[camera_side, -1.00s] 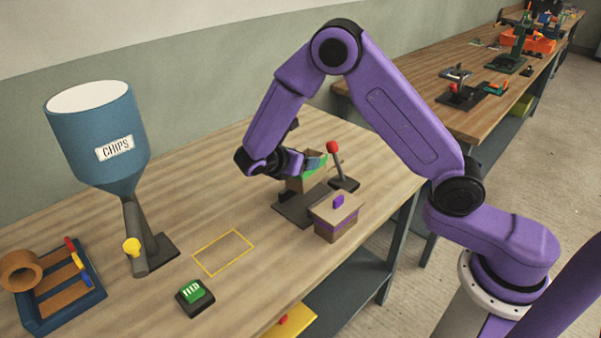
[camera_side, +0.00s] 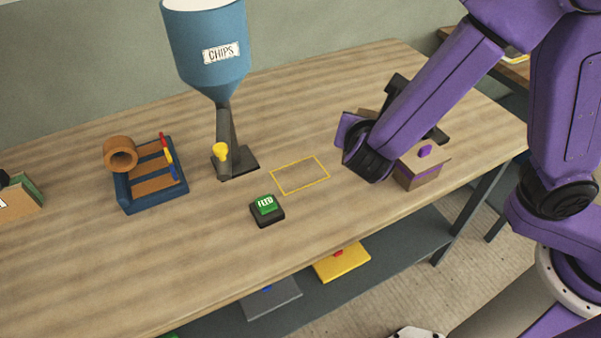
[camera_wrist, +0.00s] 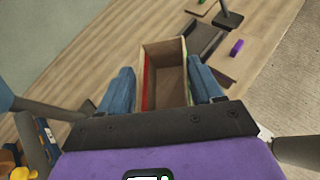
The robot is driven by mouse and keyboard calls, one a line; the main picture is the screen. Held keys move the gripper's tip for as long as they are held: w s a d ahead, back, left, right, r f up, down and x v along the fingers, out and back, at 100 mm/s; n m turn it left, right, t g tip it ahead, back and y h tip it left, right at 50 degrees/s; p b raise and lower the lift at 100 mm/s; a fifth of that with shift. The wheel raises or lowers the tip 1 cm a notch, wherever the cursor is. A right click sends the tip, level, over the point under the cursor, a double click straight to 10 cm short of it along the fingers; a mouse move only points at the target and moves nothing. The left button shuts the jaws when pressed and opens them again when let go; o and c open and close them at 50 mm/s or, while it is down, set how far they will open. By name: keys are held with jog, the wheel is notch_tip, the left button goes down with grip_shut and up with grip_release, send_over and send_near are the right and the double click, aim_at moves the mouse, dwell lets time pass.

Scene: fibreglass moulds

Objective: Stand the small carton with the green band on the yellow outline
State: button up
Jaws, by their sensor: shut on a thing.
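In the wrist view an open-topped carton (camera_wrist: 166,72) is between the two blue fingers of my gripper (camera_wrist: 163,92), which is shut on it. I look down into it; a thin green strip shows along its right edge and red along its left inside. In the side view my wrist hides the fingers and most of the carton; a brown piece (camera_side: 367,115) shows behind it. The yellow outline (camera_side: 300,175) is empty on the bench, left of my wrist. Whether the carton touches anything below, I cannot tell.
A box with a purple knob (camera_side: 420,168) stands close right of my wrist. The green button (camera_side: 267,209) sits front left of the outline, the chips hopper (camera_side: 207,45) behind left. A blue rack (camera_side: 150,182) and another carton (camera_side: 20,200) are further left.

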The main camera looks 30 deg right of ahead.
jog(key=shift+s+a+n+t+y, duration=0.3)
jog(key=shift+s+a+n+y, duration=0.1)
jog(key=shift+s+a, duration=0.3)
jog(key=shift+w+a+f, duration=1.15)
jog(key=shift+w+f, duration=0.85)
jog(key=shift+f, duration=0.15)
jog(key=shift+w+a+f, duration=1.15)
jog(key=shift+w+f, duration=0.85)
jog(key=shift+f, duration=0.1)
jog(key=shift+w+a+f, duration=1.15)
jog(key=shift+w+f, duration=0.85)
jog(key=shift+f, duration=0.15)
jog(key=shift+f, duration=0.1)
jog(key=o, duration=1.3)
jog(key=shift+o, duration=0.2)
